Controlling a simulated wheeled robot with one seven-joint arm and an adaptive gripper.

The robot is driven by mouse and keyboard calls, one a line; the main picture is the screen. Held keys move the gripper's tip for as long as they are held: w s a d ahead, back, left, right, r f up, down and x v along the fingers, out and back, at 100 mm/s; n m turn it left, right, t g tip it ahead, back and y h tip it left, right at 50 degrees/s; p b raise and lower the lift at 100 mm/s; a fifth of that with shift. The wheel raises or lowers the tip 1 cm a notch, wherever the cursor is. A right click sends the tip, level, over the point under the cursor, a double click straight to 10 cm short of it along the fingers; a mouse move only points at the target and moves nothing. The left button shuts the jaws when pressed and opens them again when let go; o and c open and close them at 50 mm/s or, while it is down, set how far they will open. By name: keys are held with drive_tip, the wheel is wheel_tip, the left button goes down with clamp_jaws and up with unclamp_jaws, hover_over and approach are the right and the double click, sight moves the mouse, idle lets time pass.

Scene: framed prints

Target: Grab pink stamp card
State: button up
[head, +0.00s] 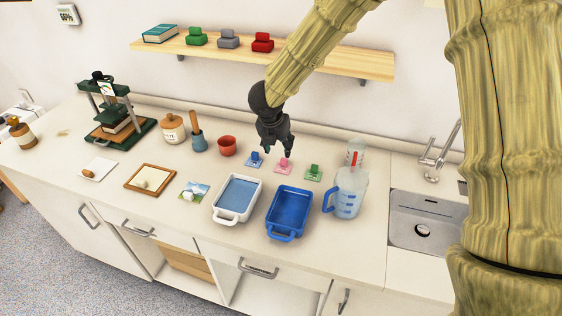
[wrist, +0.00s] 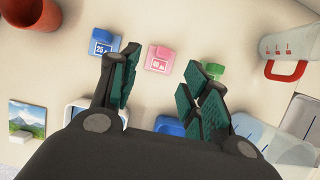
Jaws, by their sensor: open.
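The pink stamp card (head: 283,167) lies on the counter between a blue stamp card (head: 254,160) and a green stamp card (head: 313,173). It has a small pink block on it. In the wrist view the pink stamp card (wrist: 159,59) shows ahead of the gap between my fingers, with the blue card (wrist: 104,42) to its left and the green card (wrist: 212,69) to its right, partly hidden by a finger. My gripper (head: 279,150) is open and empty above the cards, apart from the pink one. It also shows in the wrist view (wrist: 158,88).
A white tray (head: 259,187) and a blue tray (head: 271,224) stand in front of the cards. A measuring jug (head: 348,196) stands to the right, beside the sink (head: 405,232). A red cup (head: 227,146) stands left. A wooden shelf (head: 340,63) hangs behind my arm.

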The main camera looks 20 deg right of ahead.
sight(283, 161)
drive_tip(key=x, duration=0.4)
drive_tip(key=shift+f+p, duration=0.25)
drive_tip(key=shift+p, duration=0.15)
drive_tip(key=shift+f, duration=0.2)
drive_tip(key=shift+s+d+f+p, duration=0.2)
drive_tip(key=shift+d+f+p, duration=0.1)
drive_tip(key=shift+p, duration=0.2)
drive_tip(key=shift+p+x, duration=0.45)
drive_tip(key=shift+x, duration=1.5)
drive_tip(key=shift+f, duration=0.1)
drive_tip(key=shift+c, duration=0.4)
drive_tip(key=c, duration=0.8)
